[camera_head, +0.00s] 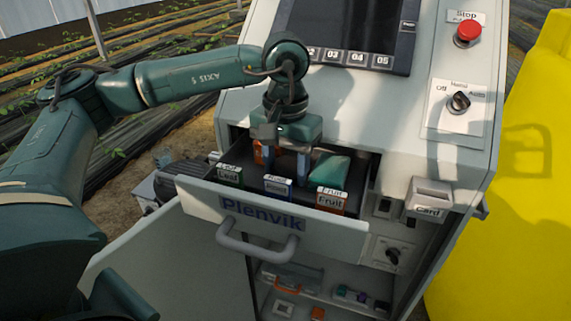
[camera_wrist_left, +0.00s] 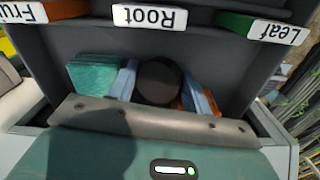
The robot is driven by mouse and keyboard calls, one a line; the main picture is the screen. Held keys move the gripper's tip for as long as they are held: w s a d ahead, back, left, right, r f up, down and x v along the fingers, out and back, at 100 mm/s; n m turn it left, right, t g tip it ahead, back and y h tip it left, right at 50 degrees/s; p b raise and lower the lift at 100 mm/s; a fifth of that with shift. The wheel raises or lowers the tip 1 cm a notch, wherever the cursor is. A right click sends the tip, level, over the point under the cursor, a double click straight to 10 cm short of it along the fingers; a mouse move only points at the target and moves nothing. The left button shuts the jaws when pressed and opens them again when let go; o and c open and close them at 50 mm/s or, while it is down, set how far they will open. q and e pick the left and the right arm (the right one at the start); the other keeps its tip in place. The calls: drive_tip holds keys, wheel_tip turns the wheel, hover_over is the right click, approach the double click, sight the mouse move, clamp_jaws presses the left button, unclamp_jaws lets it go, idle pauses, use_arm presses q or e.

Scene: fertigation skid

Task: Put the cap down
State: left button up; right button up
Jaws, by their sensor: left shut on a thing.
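My left gripper (camera_head: 287,166) points down into the open drawer (camera_head: 245,205) from above. In the left wrist view its two light blue fingers are shut on a dark round cap (camera_wrist_left: 158,82). I cannot tell whether the cap touches the drawer floor. The cap is hard to make out in the head view. A teal block (camera_head: 330,169) lies in the drawer to the right of the gripper; an orange thing (camera_wrist_left: 184,99) is partly hidden by a finger. My right gripper is not in view.
Labelled dividers Leaf (camera_head: 230,173), Root (camera_head: 277,187) and Fruit (camera_head: 330,200) stand along the drawer front. The cabinet panel (camera_head: 345,105) rises behind, with a red stop button (camera_head: 468,31). A card holder (camera_head: 428,198) is at the right. A yellow tank (camera_head: 525,190) stands beyond.

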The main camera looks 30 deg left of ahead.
sight(286, 167)
use_arm(q)
drive_tip(key=o, duration=1.4)
drive_tip(key=shift+c, duration=0.2)
drive_tip(key=shift+r+p, duration=0.45)
drive_tip(key=shift+r, duration=0.05)
wheel_tip(286, 167, up, 12)
drive_tip(key=shift+f+b, duration=0.25)
drive_tip(key=shift+b, duration=0.1)
